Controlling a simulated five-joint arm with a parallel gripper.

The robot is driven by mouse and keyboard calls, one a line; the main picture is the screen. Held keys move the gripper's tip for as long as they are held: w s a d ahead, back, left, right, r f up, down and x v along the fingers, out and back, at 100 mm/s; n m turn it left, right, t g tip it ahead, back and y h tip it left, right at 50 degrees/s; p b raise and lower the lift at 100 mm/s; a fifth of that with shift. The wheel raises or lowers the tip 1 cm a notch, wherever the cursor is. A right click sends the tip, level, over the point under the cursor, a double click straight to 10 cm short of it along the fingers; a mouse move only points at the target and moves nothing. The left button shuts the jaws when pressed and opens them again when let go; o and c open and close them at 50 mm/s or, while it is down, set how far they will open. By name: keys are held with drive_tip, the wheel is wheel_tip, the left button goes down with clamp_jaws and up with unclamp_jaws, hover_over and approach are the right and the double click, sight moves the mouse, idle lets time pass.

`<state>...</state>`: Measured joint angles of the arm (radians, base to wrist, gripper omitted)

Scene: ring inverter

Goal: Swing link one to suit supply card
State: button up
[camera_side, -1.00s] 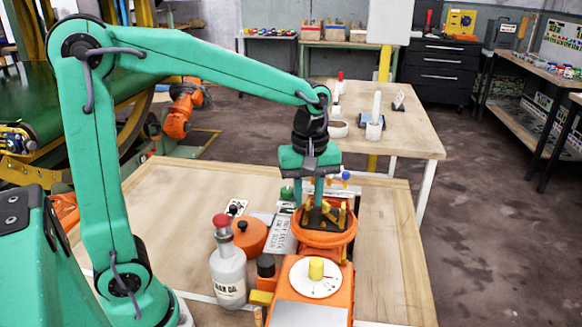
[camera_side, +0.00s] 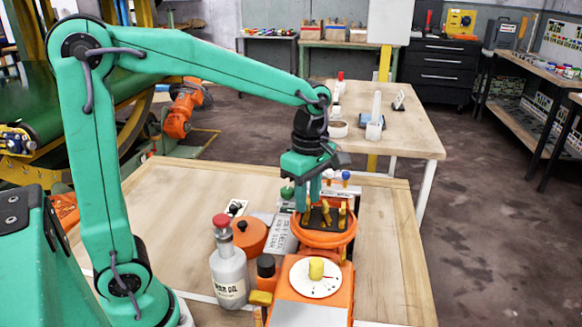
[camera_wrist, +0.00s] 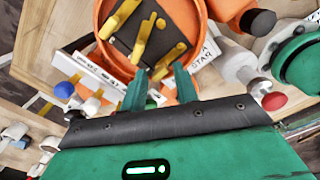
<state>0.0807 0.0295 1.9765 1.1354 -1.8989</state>
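Which is link one cannot be told. A white card with black print (camera_wrist: 207,55) stands beside the housing; another printed white strip (camera_wrist: 90,72) is on its other side. Their print is too small to read surely. My gripper (camera_wrist: 160,85) is open, its two green fingers apart beside the nearest link. In the side view my gripper (camera_side: 314,203) is over the plate.
An orange box with a white dial and yellow knob (camera_side: 316,269) stands in front of the housing. A red-capped oil bottle (camera_side: 229,275) and an orange pot (camera_side: 249,236) are to the left. Blue- and white-capped items (camera_wrist: 64,90) stand close by. The bench's right side is clear.

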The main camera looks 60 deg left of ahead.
sight(308, 201)
drive_tip(key=n, duration=0.6)
wheel_tip(308, 201, up, 8)
drive_tip(key=shift+f, duration=0.1)
drive_tip(key=s+a+f+m+t, duration=0.1)
drive_tip(key=s+f+m+t, duration=0.15)
drive_tip(key=s+m, duration=0.75)
drive_tip(key=s+a+f+m+t, duration=0.1)
drive_tip(key=s+a+m+t, duration=0.2)
drive_tip(key=m, duration=1.4)
drive_tip(key=w+a+m+g+y, duration=0.1)
drive_tip(key=w+a+m+g, duration=0.3)
drive_tip(key=w+a, duration=0.7)
drive_tip(key=a+f+m, duration=0.2)
drive_tip(key=a, duration=0.5)
drive_tip(key=a+f+m+g, duration=0.1)
drive_tip(key=a+f+m, duration=0.1)
drive_tip(key=a, duration=0.6)
drive_tip(key=shift+a+f+h, duration=0.25)
drive_tip(key=shift+f+h, duration=0.05)
drive_tip(key=shift+f, duration=0.55)
idle(0.9)
